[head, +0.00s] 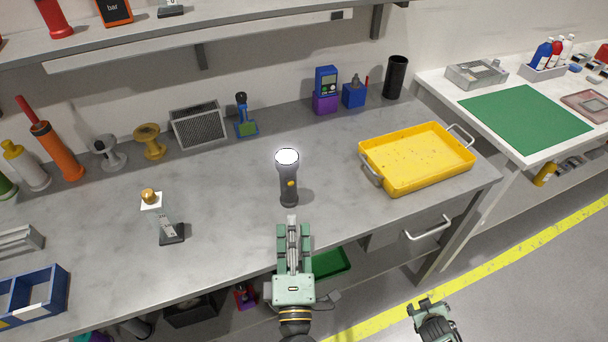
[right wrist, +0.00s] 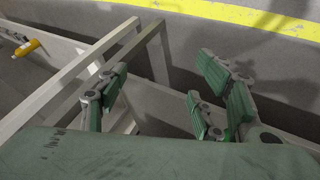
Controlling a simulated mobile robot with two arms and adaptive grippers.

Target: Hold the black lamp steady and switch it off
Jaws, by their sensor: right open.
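The black lamp (head: 288,193) is a torch standing upright on the grey workbench, with its head up and its lens (head: 287,157) glowing white. A small yellow switch (head: 291,184) shows on its side, facing me. My left gripper (head: 293,226) is at the bench's front edge, just in front of the lamp, pointing at its base and apart from it in the picture. Its fingers overlap in this view, so how far apart they are is unclear. My right gripper (head: 426,306) is open and empty over the floor at the lower right. Its spread fingers show in the right wrist view (right wrist: 165,95).
A yellow tray (head: 424,184) with metal handles stands right of the lamp. A small dark device (head: 171,234) and a brass knob (head: 149,196) lie to its left. Several items line the wall, including a grey speaker-like box (head: 198,125). The bench around the lamp is clear.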

